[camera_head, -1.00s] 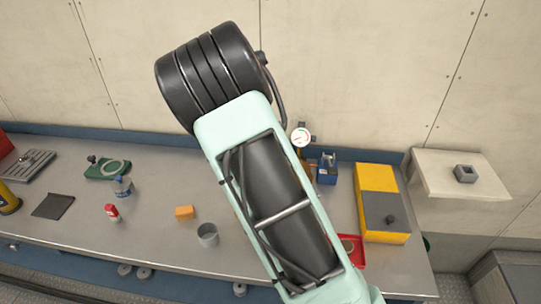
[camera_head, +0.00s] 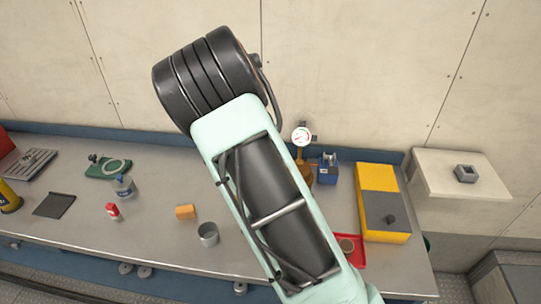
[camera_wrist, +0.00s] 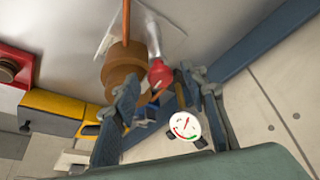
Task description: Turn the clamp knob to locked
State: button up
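A red knob (camera_wrist: 160,75) on a silver stem shows beside a brown cylinder (camera_wrist: 122,66) in the wrist view; I cannot tell for sure that it is the clamp knob, and no locked mark is readable. My gripper (camera_wrist: 163,88) is open, its two dark fingers apart, with the red knob seen between and just beyond their tips. I cannot tell whether a finger touches it. A round white gauge (camera_wrist: 184,126) appears between the fingers, lower down. In the head view the gauge (camera_head: 302,136) stands above the bench, and my arm hides the gripper and red knob.
A blue block (camera_head: 328,174) and a yellow and grey box (camera_head: 378,180) stand right of the gauge. A red tray (camera_head: 360,256) is partly behind my arm.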

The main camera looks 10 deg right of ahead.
jog(key=shift+r, duration=0.1)
jog(key=v, duration=1.2)
